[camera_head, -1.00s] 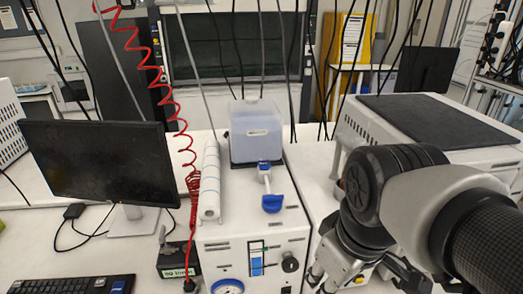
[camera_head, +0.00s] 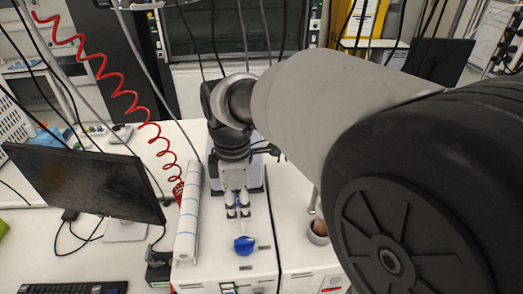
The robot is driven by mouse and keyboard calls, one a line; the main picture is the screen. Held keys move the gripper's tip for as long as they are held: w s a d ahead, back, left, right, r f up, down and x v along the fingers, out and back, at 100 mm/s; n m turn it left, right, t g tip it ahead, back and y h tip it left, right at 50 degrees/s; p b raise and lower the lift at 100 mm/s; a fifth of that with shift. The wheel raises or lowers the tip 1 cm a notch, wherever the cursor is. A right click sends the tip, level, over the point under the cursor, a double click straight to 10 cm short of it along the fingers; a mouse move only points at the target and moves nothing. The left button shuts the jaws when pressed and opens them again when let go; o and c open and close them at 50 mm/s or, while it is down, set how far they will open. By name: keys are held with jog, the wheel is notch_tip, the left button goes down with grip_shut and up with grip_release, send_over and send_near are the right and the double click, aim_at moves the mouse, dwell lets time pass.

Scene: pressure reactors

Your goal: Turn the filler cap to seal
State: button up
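A blue cap-like part (camera_head: 244,245) lies on top of the white reactor unit (camera_head: 212,262), near its front edge. I take it to belong to the filler fitting; its pale stem is largely hidden by my gripper. My gripper (camera_head: 238,211) points down over the unit, just behind the blue part. Its two fingertips show a small gap between them. I cannot tell whether they touch or hold the stem. The clear tank behind is mostly hidden by my arm.
A white paper roll (camera_head: 189,212) lies along the unit's left side. A monitor (camera_head: 80,180) stands further left, with a coiled red hose (camera_head: 125,95) behind it. A metal cup (camera_head: 317,230) stands on the right. My arm hides much of the right side.

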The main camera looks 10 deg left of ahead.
aim_at(242, 241)
notch_tip(242, 241, down, 14)
jog(key=shift+f, duration=0.1)
jog(key=shift+c, duration=0.6)
grip_shut()
